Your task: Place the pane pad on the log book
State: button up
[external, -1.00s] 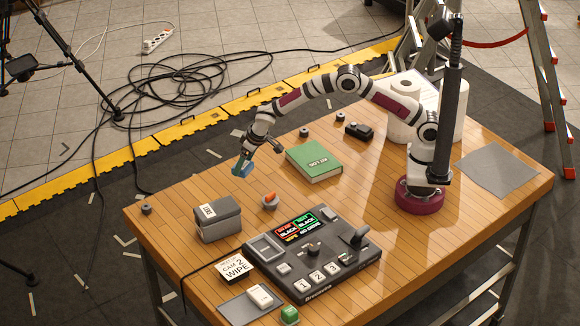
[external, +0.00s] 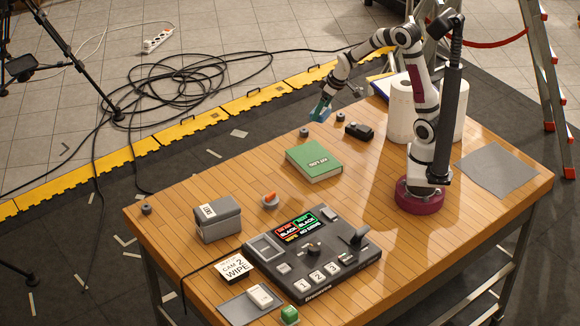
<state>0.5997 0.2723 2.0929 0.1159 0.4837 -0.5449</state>
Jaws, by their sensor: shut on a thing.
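My gripper (external: 324,101) is shut on a small teal-blue block, the pane pad (external: 319,113), and holds it in the air near the far edge of the table. The pad is tilted and partly covered by the fingers. A green book with white lettering, which looks like the log book (external: 313,162), lies flat near the middle of the table. Its top is clear. The gripper and pad are apart from the book, beyond it in the picture.
Two small dark knobs (external: 304,132) and a black object (external: 359,131) sit beyond the book. White rolls (external: 401,110) stand near my arm. A grey box (external: 218,219), an orange-topped knob (external: 270,201) and a switcher panel (external: 310,255) are nearer. A grey mat (external: 497,168) lies right.

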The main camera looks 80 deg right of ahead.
jog(key=s+d, duration=0.1)
jog(key=s, duration=0.4)
send_near(305, 153)
jog(key=shift+w+d+f, duration=0.15)
jog(key=shift+w+d, duration=0.05)
jog(key=shift+w, duration=0.25)
jog(key=shift+w+d+f, duration=0.2)
jog(key=shift+w+d, duration=0.05)
jog(key=shift+w, duration=0.2)
jog(key=shift+w+a+f, duration=0.1)
jog(key=shift+w+f, duration=0.05)
jog(key=shift+f, duration=2.15)
jog(key=o, duration=1.1)
jog(key=shift+r, duration=0.1)
